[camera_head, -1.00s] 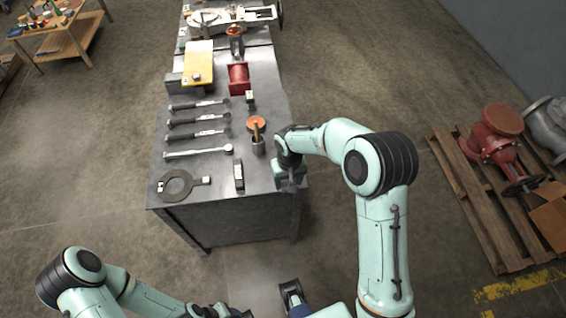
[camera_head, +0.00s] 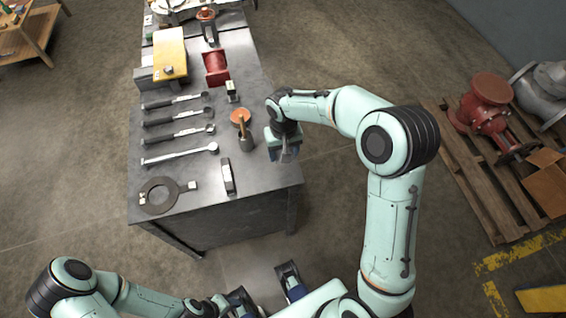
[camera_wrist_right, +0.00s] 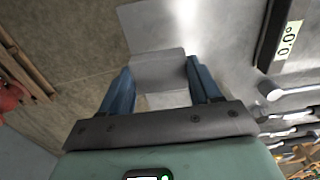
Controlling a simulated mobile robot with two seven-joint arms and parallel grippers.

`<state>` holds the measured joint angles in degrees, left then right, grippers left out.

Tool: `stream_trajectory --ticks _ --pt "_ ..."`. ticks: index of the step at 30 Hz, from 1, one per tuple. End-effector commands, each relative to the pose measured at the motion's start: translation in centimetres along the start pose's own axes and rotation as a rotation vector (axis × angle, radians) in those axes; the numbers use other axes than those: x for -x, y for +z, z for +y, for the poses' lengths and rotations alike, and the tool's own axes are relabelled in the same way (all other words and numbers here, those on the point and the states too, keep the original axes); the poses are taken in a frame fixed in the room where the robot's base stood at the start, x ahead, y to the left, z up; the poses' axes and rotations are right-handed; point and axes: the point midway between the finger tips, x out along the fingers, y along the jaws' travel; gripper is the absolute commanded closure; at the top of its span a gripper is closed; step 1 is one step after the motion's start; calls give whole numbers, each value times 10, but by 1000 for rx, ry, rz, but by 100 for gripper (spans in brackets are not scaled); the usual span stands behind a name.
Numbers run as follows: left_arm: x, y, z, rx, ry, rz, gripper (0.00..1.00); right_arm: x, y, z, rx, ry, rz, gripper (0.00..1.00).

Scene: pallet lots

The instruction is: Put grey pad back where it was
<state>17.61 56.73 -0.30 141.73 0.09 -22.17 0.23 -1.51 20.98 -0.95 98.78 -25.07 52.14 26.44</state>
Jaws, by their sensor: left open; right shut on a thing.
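My right gripper (camera_head: 283,152) is over the right edge of the grey metal bench (camera_head: 255,188), beside the orange-topped cup. In the right wrist view its blue fingers (camera_wrist_right: 160,88) stand either side of a flat grey piece, which looks like the grey pad (camera_wrist_right: 158,68). The gripper is shut on it. In the head view the pad is mostly hidden by the gripper, and I cannot tell whether it touches the bench. My left gripper (camera_head: 266,291) is open and empty, low in front of the bench.
A pallet (camera_head: 500,190) with a red valve (camera_head: 485,105) stands at right.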

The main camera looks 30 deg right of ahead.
Motion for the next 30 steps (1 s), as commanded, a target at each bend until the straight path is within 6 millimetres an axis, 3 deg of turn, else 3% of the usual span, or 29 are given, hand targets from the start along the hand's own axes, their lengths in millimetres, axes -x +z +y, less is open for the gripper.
stream_trajectory --ticks 1,10,16,28,29,30 --pt "-1 -1 0 0 1 2 50 -11 0 0 0 1 -3 66" --pt "-2 -2 0 -1 2 6 50 -36 0 0 -1 0 -1 66" --pt "-5 -3 0 -1 3 10 50 -66 0 0 0 0 -2 66" --pt "-7 -5 -1 -2 3 14 50 -72 0 0 0 -1 1 66" --pt "-7 -5 -1 -2 3 15 50 -72 0 0 0 -1 1 31" --pt "-6 -5 -1 -2 3 14 50 -71 0 0 0 -1 2 18"
